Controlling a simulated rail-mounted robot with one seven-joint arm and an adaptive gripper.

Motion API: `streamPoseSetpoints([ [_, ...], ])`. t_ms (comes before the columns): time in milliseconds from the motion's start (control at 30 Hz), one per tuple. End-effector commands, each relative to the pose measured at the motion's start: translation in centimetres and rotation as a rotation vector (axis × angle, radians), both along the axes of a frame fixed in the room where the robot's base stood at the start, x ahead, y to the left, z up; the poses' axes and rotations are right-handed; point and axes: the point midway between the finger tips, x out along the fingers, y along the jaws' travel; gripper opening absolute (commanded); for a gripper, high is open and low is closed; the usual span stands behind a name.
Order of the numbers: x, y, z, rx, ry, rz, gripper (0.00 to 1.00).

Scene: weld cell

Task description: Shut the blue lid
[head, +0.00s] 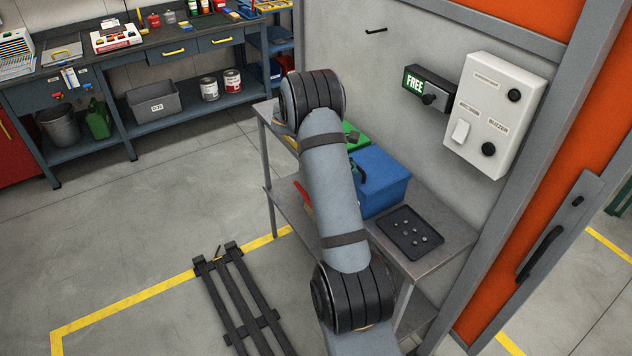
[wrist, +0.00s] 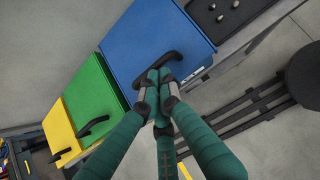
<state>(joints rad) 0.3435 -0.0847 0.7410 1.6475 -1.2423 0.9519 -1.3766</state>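The blue lid (wrist: 150,38) fills the upper middle of the wrist view, with a dark curved handle (wrist: 186,62) near its lower edge. In the head view, the blue box (head: 388,183) stands on the metal table, its lid looking flat on top; my arm covers its left part. My gripper (wrist: 159,74) has teal fingers with their tips drawn together over the handle. The tips look empty; whether they touch the handle I cannot tell.
A green lid (wrist: 97,95) and a yellow lid (wrist: 60,128) lie beside the blue one. A black tray (head: 388,232) with several small parts sits on the table's right. A white control box (head: 492,110) hangs on the wall.

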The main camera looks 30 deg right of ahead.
Motion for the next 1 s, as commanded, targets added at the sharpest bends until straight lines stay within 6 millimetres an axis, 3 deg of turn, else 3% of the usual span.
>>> streamPoseSetpoints([
  [333, 0.0, 0.5, 0.2, 0.000, 0.000, 0.000, 0.00],
  [567, -0.1, 4.3, 1.2, -0.001, -0.001, 0.000, 0.00],
  [800, -0.1, 7.6, 5.4, -0.001, -0.007, -0.002, 0.00],
  [1000, -0.2, 9.4, 7.7, -0.001, -0.003, -0.004, 0.00],
])
